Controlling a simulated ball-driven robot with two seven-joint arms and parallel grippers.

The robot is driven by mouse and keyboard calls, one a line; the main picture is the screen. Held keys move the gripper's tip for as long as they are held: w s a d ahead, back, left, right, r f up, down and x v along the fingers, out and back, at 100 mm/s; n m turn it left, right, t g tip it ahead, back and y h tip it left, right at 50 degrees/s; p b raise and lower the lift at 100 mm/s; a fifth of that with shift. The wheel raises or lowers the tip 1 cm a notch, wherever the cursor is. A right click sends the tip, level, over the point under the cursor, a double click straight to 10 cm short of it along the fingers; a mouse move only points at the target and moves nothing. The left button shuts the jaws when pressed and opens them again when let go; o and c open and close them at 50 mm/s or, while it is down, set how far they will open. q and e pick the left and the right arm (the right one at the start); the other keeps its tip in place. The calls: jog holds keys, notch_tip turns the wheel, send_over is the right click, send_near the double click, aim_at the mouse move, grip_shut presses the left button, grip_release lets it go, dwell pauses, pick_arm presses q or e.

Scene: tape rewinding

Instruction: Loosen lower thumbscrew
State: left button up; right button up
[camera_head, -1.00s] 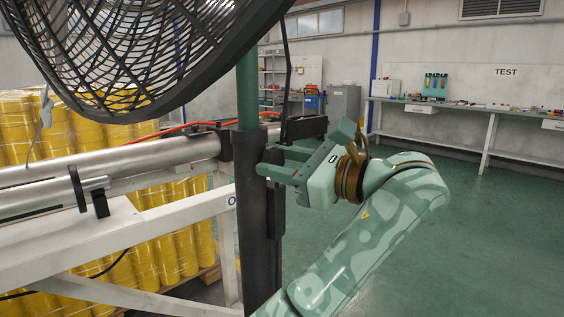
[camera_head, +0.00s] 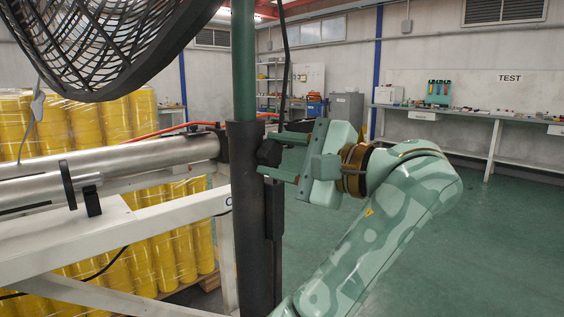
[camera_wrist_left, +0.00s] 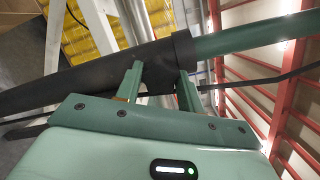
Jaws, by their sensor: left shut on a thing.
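The lower thumbscrew (camera_head: 269,151) is a dark knob on the side of the black lower tube (camera_head: 247,210) of the fan stand. My left gripper (camera_head: 267,155) is green and shut on this knob, one finger above it and one below. In the left wrist view the two fingers (camera_wrist_left: 160,84) stand on either side of the dark thumbscrew (camera_wrist_left: 157,76), against the black tube collar. The knob is partly hidden by the fingers. A green inner pole (camera_head: 243,65) rises from the black tube. My right gripper is not in view.
A black fan cage (camera_head: 100,45) hangs at the upper left. A silver roller (camera_head: 120,160) on a white frame (camera_head: 110,240) lies left of the stand. Yellow rolls (camera_head: 165,260) stand behind it. The floor (camera_head: 420,265) right of the stand is open; a workbench (camera_head: 480,115) stands far back.

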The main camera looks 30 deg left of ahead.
pick_arm(q)
jog(key=n, duration=0.1)
jog(key=n+b, duration=0.1)
jog(key=n, duration=0.1)
jog(key=shift+f+n, duration=0.25)
jog(key=shift+n, duration=0.05)
jog(key=shift+n+b, duration=0.3)
jog(key=shift+n, duration=0.2)
jog(key=n+b, duration=0.1)
jog(key=n, duration=0.4)
jog(key=shift+b, duration=0.35)
jog(key=shift+n, duration=0.4)
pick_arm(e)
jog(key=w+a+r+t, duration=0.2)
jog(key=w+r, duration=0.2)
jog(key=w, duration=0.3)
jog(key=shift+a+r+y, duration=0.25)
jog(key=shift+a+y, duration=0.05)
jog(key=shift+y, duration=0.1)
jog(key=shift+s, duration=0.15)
pick_arm(q)
jog(key=o, duration=1)
jog(key=shift+r, duration=0.1)
